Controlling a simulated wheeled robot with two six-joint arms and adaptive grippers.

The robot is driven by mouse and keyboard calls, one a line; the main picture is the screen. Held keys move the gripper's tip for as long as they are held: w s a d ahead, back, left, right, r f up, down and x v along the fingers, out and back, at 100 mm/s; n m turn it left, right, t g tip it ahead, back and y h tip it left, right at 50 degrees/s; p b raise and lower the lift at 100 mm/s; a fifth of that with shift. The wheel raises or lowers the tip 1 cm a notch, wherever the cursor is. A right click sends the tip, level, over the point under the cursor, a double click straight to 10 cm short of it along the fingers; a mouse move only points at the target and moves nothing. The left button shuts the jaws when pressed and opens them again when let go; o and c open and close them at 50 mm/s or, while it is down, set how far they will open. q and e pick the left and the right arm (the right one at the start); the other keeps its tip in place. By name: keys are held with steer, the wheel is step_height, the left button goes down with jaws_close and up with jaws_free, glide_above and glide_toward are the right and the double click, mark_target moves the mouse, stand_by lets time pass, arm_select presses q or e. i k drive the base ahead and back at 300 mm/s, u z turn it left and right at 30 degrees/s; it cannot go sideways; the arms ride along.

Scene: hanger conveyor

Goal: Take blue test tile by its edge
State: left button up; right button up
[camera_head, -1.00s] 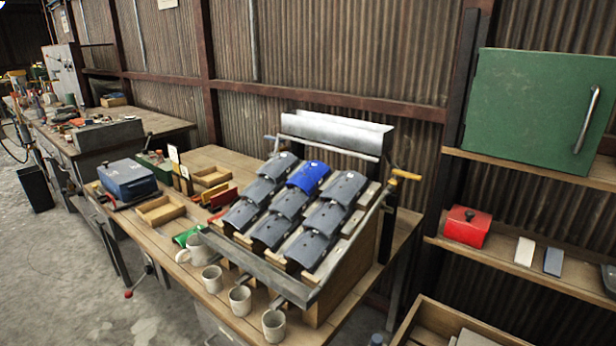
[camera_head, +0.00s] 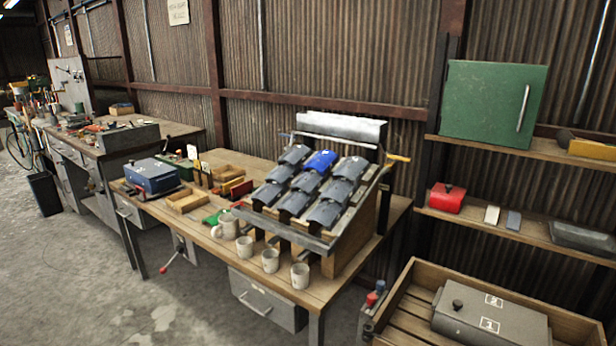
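A bright blue curved tile (camera_head: 320,161) lies in the top row of a sloped rack (camera_head: 352,236), among several grey curved tiles (camera_head: 327,213). I cannot tell from the picture alone which of the blue ones is called the test tile. Neither of my grippers shows in this view.
The rack stands on a wooden bench (camera_head: 190,228) with several mugs (camera_head: 300,275) along its front. A wooden crate (camera_head: 410,300) with a grey lidded box (camera_head: 488,318) stands below the shelf.

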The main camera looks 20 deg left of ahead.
mark_target(322, 160)
steer(key=z, duration=0.35)
steer(key=k, duration=0.2)
steer(key=u, duration=1.25)
steer(key=i, duration=1.05)
steer(key=z, duration=0.7)
